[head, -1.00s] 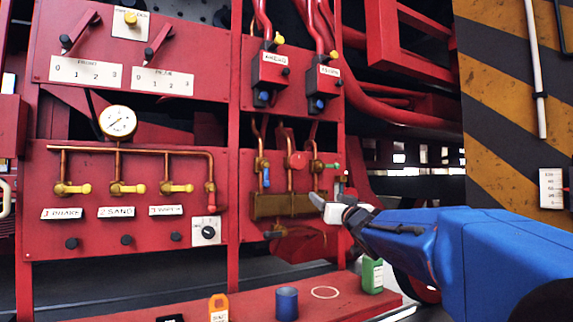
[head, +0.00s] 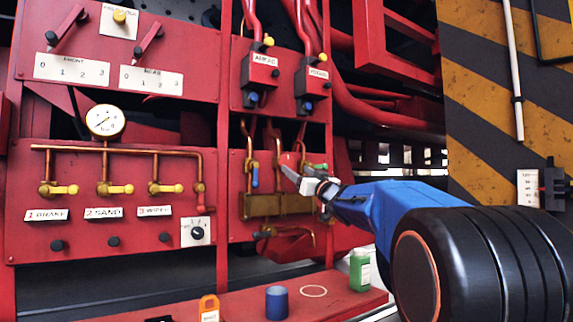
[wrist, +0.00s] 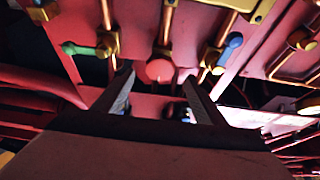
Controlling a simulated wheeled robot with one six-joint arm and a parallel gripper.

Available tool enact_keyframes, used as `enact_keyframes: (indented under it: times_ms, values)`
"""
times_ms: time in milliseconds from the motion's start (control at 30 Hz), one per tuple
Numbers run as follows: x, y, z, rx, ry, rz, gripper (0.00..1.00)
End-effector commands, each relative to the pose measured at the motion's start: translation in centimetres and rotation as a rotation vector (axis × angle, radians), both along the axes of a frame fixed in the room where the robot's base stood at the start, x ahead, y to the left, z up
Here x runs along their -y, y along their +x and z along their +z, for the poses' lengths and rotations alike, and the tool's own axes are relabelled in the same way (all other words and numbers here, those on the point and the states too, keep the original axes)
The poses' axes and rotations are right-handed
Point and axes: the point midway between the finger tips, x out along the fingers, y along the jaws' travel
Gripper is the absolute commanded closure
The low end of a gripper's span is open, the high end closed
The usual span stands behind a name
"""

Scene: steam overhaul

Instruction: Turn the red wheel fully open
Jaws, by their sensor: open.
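The red wheel (head: 288,158) is a small round handle on the middle valve of three brass valves on the red panel. It is partly hidden by my gripper (head: 299,179) in the head view. In the wrist view the red wheel (wrist: 159,70) is a round red disc between the two fingertips, just beyond them. My gripper (wrist: 158,77) is open and empty, pointing at the wheel. I cannot tell whether either finger touches it.
A green handle (head: 317,166) and a blue lever (head: 255,177) sit on the neighbouring valves, close on either side. A brass block (head: 262,205) lies below.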

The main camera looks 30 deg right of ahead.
Motion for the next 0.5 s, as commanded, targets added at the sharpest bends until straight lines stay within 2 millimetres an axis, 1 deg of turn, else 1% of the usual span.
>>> enact_keyframes:
  times_ms: [33,100,300,500]
  values:
    - [-0.1,0.9,0.3,0.0,0.0,0.002,0.35]
    - [-0.1,2.1,0.8,0.0,0.0,0.002,0.35]
    - [-0.3,5.1,2.1,0.0,-0.001,0.002,0.35]
    - [-0.3,7.3,3.0,0.0,0.0,0.001,0.35]
